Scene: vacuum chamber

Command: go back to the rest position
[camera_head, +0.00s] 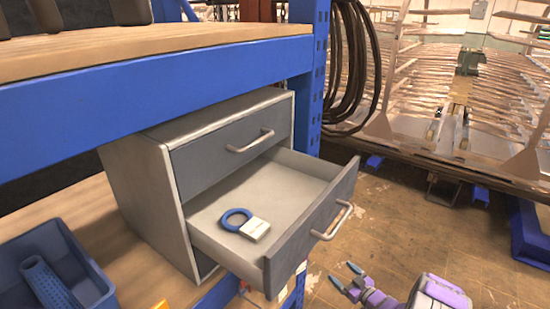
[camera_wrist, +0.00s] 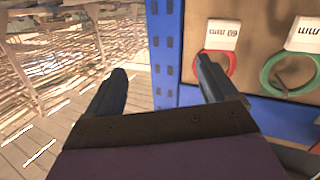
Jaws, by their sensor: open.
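My gripper (camera_head: 345,279) is open and empty at the bottom right of the head view, in front of and below the open drawer, apart from it. In the wrist view its two dark fingers (camera_wrist: 160,82) are spread with nothing between them. The grey drawer cabinet (camera_head: 160,195) stands on the lower shelf. Its lower drawer (camera_head: 315,225) is pulled out, and its upper drawer (camera_head: 230,145) is shut. A blue ring with a white tag (camera_head: 253,229) lies inside the open drawer.
A blue rack post (camera_head: 310,90) and upper shelf (camera_head: 150,85) border the cabinet. A blue bin (camera_head: 90,270) sits at lower left. In the wrist view, a red ring (camera_wrist: 228,67) and a green ring (camera_wrist: 267,75) with tags are at right. Floor (camera_head: 400,210) to the right is open.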

